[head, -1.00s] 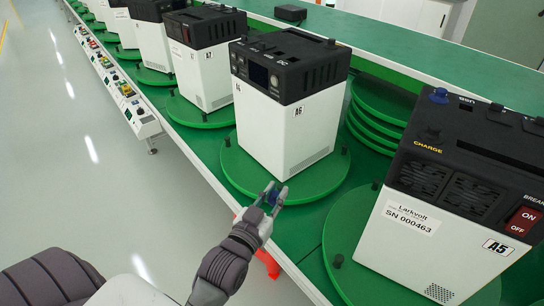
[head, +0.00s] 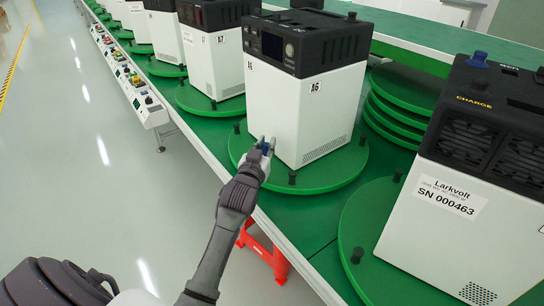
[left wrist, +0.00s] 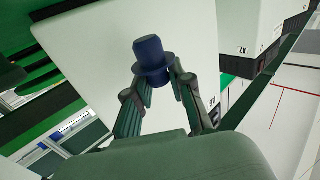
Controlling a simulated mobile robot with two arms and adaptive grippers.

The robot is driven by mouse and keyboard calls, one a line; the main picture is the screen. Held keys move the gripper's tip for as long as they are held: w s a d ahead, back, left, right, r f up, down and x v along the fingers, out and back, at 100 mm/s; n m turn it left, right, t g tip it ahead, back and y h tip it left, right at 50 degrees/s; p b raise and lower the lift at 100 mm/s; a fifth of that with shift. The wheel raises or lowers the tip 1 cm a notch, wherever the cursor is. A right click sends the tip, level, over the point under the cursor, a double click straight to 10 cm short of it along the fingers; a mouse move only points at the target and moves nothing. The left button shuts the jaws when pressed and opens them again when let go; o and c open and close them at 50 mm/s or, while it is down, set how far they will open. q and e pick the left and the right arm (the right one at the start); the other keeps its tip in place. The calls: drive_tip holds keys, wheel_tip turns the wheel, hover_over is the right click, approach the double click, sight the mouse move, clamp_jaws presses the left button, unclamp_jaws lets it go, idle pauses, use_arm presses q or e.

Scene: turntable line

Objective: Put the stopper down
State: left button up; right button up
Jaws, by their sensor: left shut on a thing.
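The stopper (left wrist: 150,58) is a dark blue plug with a flange, seen in the left wrist view between my fingertips. My left gripper (left wrist: 153,82) is shut on it. In the head view the left gripper (head: 265,145) holds the blue stopper (head: 262,148) in front of the lower left of the white A6 unit (head: 290,118), above the near side of its green turntable (head: 317,180). Whether the stopper touches the unit or the turntable cannot be told. My right gripper is not in view.
A larger-looking Larkvolt unit (head: 440,215) stands at the right, with a blue piece (head: 479,59) on its black top. Black pegs (head: 292,178) stand on the turntable rim. Stacked green discs (head: 400,100) lie behind. An orange-red support (head: 265,250) is below the line's edge.

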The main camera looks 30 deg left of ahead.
use_arm(q)
drive_tip(key=shift+f, duration=2.3)
drive_tip(key=shift+f+b, duration=0.15)
drive_tip(key=shift+b, duration=0.15)
drive_tip(key=o, duration=0.9)
drive_tip(key=shift+c, duration=0.2)
drive_tip(key=shift+r, duration=0.2)
drive_tip(key=shift+s+d+f, duration=0.1)
drive_tip(key=shift+s+f, duration=0.05)
drive_tip(key=shift+s, duration=0.2)
drive_tip(key=v, duration=1.1)
drive_tip(key=shift+s, duration=0.15)
